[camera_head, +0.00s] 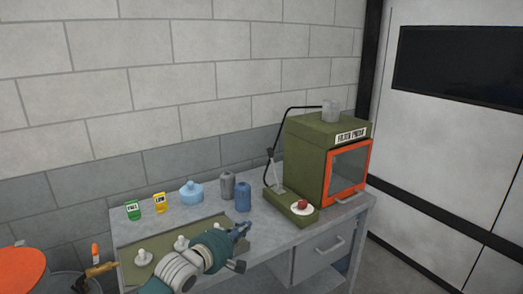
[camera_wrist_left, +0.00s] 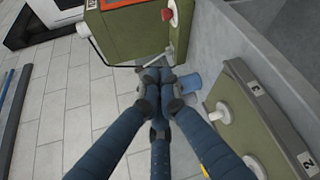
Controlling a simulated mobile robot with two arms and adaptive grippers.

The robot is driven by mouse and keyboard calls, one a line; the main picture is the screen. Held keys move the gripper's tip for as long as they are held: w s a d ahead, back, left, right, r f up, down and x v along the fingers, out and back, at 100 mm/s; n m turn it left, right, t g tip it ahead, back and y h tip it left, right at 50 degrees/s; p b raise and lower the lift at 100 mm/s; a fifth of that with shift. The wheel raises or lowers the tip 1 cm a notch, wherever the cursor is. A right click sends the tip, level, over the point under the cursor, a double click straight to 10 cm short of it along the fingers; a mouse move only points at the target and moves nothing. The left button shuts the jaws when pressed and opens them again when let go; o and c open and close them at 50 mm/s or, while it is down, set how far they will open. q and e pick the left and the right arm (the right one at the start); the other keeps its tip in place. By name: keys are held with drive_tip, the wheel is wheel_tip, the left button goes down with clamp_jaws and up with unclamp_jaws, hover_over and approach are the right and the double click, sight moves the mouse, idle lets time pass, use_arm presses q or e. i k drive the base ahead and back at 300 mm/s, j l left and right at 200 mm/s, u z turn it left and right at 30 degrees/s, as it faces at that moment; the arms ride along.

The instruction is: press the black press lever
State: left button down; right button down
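The olive-green press (camera_head: 308,150) stands at the right end of the workbench, with an orange-framed glass door. Its lever (camera_head: 277,178) is a thin grey rod leaning up from the green base, with a black grip at the top. My left gripper (camera_head: 240,231) is over the bench, in front and left of the lever and apart from it in the head view. In the left wrist view the gripper (camera_wrist_left: 160,88) has its blue fingers drawn together with dark tips meeting, and nothing is seen between them. The fingers partly hide the lever's surroundings there. My right gripper is not in view.
A red button (camera_head: 302,204) sits on the press base. A blue can (camera_head: 243,197), a grey can (camera_head: 227,185) and a light blue jug (camera_head: 191,192) stand on the bench. A green panel with white knobs (camera_head: 144,257) lies under my left arm. A black hose (camera_head: 268,135) arches beside the press.

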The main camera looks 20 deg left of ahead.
sight(270, 155)
drive_tip(key=i+j, duration=0.3)
drive_tip(key=i, duration=0.15)
drive_tip(key=i+j, duration=0.25)
drive_tip(key=i, duration=0.2)
drive_tip(key=i+j, duration=0.3)
drive_tip(key=i, duration=0.15)
